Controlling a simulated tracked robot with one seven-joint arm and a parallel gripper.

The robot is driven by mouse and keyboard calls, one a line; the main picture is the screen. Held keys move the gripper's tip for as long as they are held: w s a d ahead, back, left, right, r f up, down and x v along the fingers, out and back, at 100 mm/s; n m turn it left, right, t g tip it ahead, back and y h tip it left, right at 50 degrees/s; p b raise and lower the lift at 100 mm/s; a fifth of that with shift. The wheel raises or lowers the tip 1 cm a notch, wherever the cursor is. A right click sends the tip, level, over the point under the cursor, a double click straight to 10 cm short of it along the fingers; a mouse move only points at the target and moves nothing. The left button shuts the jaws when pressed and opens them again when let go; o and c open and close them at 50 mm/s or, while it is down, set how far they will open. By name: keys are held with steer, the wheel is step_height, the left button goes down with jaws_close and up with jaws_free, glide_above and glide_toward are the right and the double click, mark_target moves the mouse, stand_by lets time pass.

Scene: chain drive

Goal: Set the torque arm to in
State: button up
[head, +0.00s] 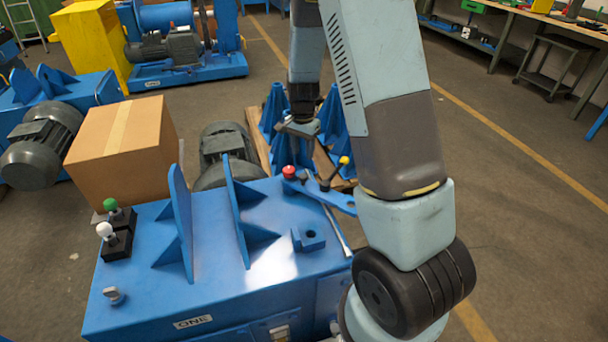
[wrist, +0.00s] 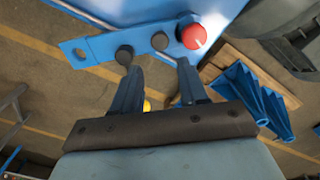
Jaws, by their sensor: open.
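What looks like the torque arm is a flat blue bar (head: 334,198) jutting right from the top of the blue machine housing (head: 215,285). In the wrist view the bar (wrist: 98,46) shows a hole near its end and two dark round knobs, one of them (wrist: 124,55) close to my left fingertip. A red knob (head: 289,172) sits by the bar's inner end; it also shows in the wrist view (wrist: 194,36). My gripper (wrist: 160,66) is open and nothing shows held in it. In the head view my gripper (head: 299,128) hangs beyond the red knob.
A yellow-knobbed lever (head: 344,160) stands beside the bar. Upright blue plates (head: 181,220) rise from the housing. Green (head: 110,205) and white (head: 104,230) buttons are at its left. Blue stands (head: 272,112) on a pallet, a motor and a cardboard box (head: 120,140) lie behind.

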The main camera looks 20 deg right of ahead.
mark_target(303, 175)
step_height(303, 175, down, 11)
steer(key=shift+r, duration=0.1)
stand_by(0.3)
steer(key=shift+c, duration=0.4)
jaws_close()
steer(key=shift+d, duration=0.2)
steer(key=shift+a, duration=0.2)
